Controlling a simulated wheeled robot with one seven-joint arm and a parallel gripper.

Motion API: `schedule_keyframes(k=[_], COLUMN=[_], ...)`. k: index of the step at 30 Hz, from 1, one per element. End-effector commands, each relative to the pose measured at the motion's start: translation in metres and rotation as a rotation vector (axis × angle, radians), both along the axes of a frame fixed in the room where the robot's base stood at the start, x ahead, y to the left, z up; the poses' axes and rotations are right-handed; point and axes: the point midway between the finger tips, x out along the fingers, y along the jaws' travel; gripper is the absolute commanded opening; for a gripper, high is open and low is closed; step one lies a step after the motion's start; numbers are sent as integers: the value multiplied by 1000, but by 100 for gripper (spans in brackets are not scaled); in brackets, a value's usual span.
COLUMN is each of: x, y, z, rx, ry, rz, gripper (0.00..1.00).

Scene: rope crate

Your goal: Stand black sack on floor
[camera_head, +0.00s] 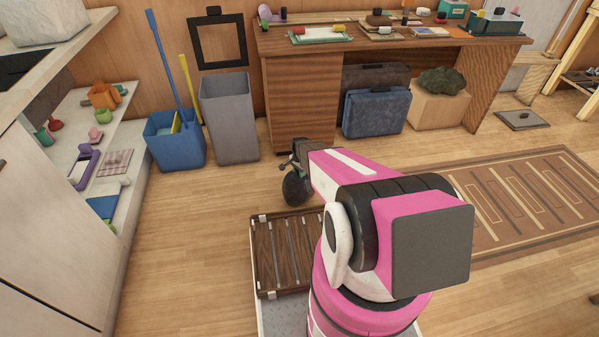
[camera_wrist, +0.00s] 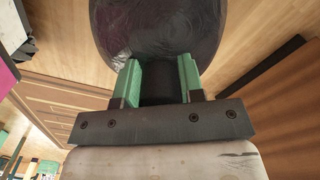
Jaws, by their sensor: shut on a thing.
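The black sack (camera_head: 296,189) hangs below my gripper (camera_head: 299,159) in the head view, in front of the wooden desk. My arm hides part of the sack and of the gripper. In the wrist view the sack (camera_wrist: 158,25) is a dark, shiny, rounded shape beyond the green fingers. My gripper (camera_wrist: 161,82) is shut on its narrow dark neck. Wooden floor (camera_head: 210,215) shows around the sack. I cannot tell whether its bottom touches the floor.
A slatted brown crate (camera_head: 262,292) lies close in front, partly behind my arm. A grey bin (camera_head: 231,120) and a blue bucket (camera_head: 176,148) stand at the left. A blue suitcase (camera_head: 375,112) stands under the desk (camera_head: 290,95). A patterned rug (camera_head: 525,200) lies right. Floor at centre-left is clear.

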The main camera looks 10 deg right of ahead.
Motion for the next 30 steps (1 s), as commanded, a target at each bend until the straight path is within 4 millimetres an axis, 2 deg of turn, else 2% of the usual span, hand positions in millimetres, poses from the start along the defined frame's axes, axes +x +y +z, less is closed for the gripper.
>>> schedule_keyframes(k=[30], x=[0], y=[0], z=[-9], rx=[0], ry=[0], rz=[0], gripper=[2])
